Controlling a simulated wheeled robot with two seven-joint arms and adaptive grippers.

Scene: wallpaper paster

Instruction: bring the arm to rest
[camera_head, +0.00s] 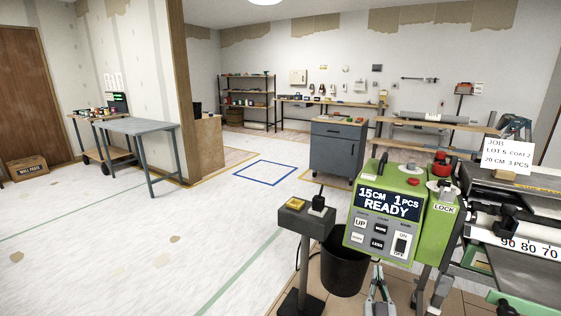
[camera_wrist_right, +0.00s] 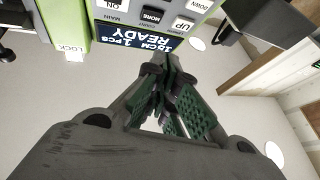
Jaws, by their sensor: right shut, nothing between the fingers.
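My right gripper (camera_head: 378,272) is at the bottom of the head view, in front of and below the green control box (camera_head: 393,236). Its fingers are shut and empty. In the right wrist view the closed fingertips (camera_wrist_right: 170,64) point toward the control panel (camera_wrist_right: 150,22), which appears upside down at the top. I see no clear contact between them. The panel display reads "15CM 1PCS READY", with UP, MORE and LESS buttons and an ON/OFF switch. My left gripper is not in view.
A small pedestal (camera_head: 304,222) with a yellow button stands left of the control box, near a black bin (camera_head: 343,270). The pasting machine (camera_head: 515,195), with a job card (camera_head: 508,155), fills the right. A blue-grey cabinet (camera_head: 337,148) stands behind. Open floor (camera_head: 150,240) lies left.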

